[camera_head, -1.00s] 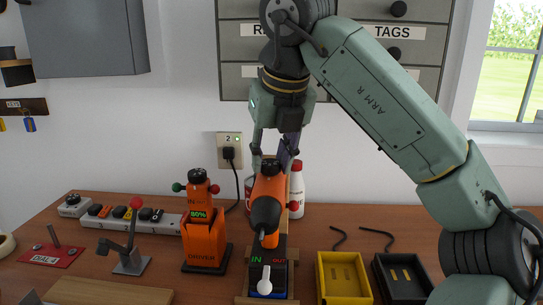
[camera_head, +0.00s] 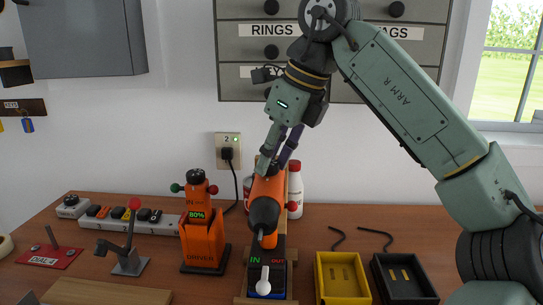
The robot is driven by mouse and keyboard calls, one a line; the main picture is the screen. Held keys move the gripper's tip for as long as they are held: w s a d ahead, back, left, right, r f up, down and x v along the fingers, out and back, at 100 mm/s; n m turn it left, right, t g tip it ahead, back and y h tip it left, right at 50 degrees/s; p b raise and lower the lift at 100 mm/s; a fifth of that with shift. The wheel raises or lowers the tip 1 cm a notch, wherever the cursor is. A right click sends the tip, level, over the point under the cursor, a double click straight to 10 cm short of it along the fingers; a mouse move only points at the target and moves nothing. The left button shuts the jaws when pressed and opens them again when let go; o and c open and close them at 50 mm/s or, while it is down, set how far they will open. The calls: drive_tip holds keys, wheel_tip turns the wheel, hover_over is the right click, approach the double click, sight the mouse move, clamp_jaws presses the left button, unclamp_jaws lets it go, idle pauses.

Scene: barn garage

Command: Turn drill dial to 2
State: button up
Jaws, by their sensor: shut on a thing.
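The drill (camera_head: 266,213) is orange and black. It stands in a wooden holder at the middle of the bench, its dark nose toward me. My gripper (camera_head: 274,164) is at the top rear of the drill, fingers pointing down and tilted to the left. It is shut on what appears to be the drill's dial, which the fingers mostly hide. I cannot read the dial's number or setting.
An orange driver (camera_head: 203,238) with a black top knob and a green display stands left. A white lever (camera_head: 264,282) sits in front of the drill. A yellow tray (camera_head: 342,279) and a black tray (camera_head: 404,279) lie right. A white bottle (camera_head: 296,190) stands behind.

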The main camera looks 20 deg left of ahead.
drive_tip(key=shift+n+g, duration=0.3)
drive_tip(key=shift+n, duration=0.7)
drive_tip(key=o, duration=1.1)
drive_tip(key=shift+o, duration=0.2)
drive_tip(key=v, duration=0.7)
drive_tip(key=shift+r, duration=0.25)
drive_tip(key=shift+w+d, duration=0.1)
